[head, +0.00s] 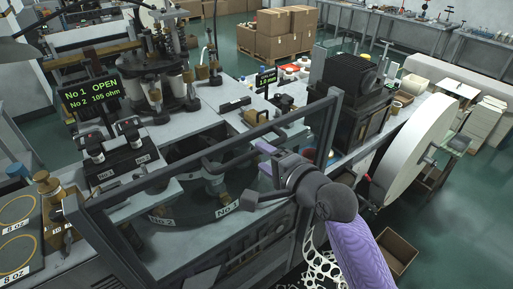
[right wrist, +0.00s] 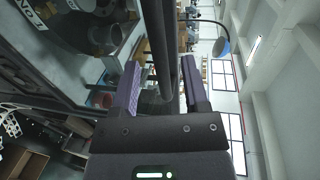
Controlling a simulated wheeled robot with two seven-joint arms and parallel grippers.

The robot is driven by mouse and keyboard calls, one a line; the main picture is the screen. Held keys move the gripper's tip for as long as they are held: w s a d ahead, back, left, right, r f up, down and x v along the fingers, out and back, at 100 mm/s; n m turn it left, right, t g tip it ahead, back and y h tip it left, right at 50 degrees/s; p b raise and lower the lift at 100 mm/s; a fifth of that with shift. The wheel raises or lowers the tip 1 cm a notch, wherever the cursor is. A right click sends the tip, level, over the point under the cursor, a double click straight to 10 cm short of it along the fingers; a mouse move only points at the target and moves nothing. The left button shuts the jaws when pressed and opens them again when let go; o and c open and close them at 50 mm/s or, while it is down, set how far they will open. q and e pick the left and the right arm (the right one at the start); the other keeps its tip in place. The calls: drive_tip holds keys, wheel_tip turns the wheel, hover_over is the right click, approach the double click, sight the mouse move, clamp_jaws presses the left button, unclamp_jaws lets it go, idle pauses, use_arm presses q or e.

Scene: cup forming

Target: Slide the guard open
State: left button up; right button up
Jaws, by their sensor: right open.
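The guard (head: 328,130) is a clear panel in a dark frame, standing across the front of the machine in the head view. Behind it, a round dark table carries labels No 1 and No 2. My right gripper (head: 264,158) is at the guard's upper right part, with its purple fingers pointing left. In the right wrist view my right gripper (right wrist: 161,90) is open, and dark bars (right wrist: 158,50) run up between its two purple fingers. I cannot tell whether either finger touches a bar. My left gripper is not in the head view.
A display (head: 91,95) reads No 1 OPEN and No 2 109 ohm, beside a control box (head: 118,150). A large white roll (head: 412,150) stands to the right. An open cardboard box (head: 398,252) is on the floor at the lower right.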

sight(257, 154)
drive_tip(key=x, duration=0.2)
drive_tip(key=shift+w+a, duration=0.1)
drive_tip(key=shift+a, duration=0.3)
drive_tip(key=shift+w+a+f, duration=0.15)
drive_tip(key=shift+w+f, duration=0.05)
drive_tip(key=shift+w, duration=0.35)
drive_tip(key=shift+s, duration=0.1)
drive_tip(key=shift+c, duration=0.4)
clamp_jaws()
